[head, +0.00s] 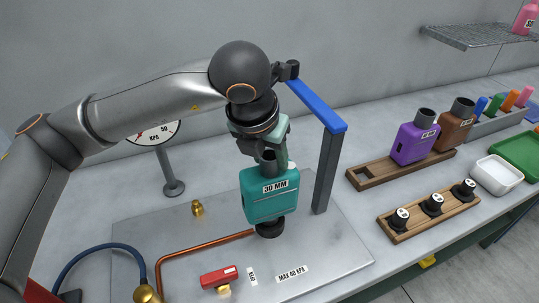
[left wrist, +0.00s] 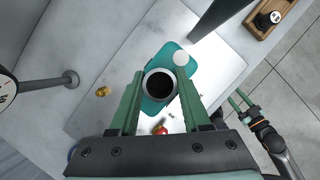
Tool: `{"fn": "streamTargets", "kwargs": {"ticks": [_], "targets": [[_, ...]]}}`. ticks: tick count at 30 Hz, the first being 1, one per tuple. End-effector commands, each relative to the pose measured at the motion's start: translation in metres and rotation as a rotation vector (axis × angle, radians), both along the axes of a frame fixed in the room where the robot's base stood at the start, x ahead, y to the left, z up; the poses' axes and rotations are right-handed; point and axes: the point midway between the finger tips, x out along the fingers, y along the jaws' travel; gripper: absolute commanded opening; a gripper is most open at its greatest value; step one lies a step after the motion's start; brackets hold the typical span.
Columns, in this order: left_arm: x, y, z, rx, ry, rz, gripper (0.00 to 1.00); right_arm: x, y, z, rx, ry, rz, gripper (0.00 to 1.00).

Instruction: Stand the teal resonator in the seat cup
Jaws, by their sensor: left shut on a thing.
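The teal resonator (head: 270,197), labelled 30 MM, is upright, with a grey pipe neck on top. My left gripper (head: 268,160) is shut on that neck, and its green fingers lie on both sides of it. In the left wrist view the resonator (left wrist: 152,108) is seen from above, with its round dark opening between the fingers. The black seat cup (head: 269,229) is directly under the resonator; I cannot tell whether the base is inside it or just above. My right gripper (left wrist: 239,101) shows only in the left wrist view, away to the right, its fingers apart and empty.
A grey post (head: 327,172) with a blue arm (head: 315,105) stands close right of the resonator. A pressure gauge (head: 153,134) stands at left. A copper pipe (head: 205,244), red valve handle (head: 219,277) and brass fitting (head: 197,208) are on the plate. Wooden racks (head: 400,168) are at right.

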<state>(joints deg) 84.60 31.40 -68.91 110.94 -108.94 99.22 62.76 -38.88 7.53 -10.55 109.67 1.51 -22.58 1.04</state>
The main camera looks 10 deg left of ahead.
Motion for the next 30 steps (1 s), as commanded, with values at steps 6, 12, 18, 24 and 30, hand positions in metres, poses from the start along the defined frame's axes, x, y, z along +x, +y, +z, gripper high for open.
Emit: {"fn": "streamTargets", "kwargs": {"ticks": [6, 12, 18, 24, 30], "targets": [[0.000, 0.000, -0.001, -0.001, 0.000, 0.000, 0.60, 0.000, 0.000, 0.000, 0.000, 0.000, 0.000, 0.50], [0.000, 0.000, -0.001, -0.001, 0.001, 0.000, 0.82, 0.000, 0.000, 0.000, 0.000, 0.000, 0.000, 0.50], [0.000, 0.000, -0.001, 0.000, 0.002, 0.000, 0.82, 0.000, 0.000, 0.000, 0.000, 0.000, 0.000, 0.50], [-0.003, 0.001, 0.005, 0.001, 0.003, 0.000, 0.82, 0.000, 0.000, -0.002, 0.000, 0.001, 0.000, 0.50], [-0.016, 0.003, 0.039, 0.000, -0.003, -0.001, 0.82, 0.000, 0.000, -0.006, 0.000, 0.001, 0.000, 0.50]]}}
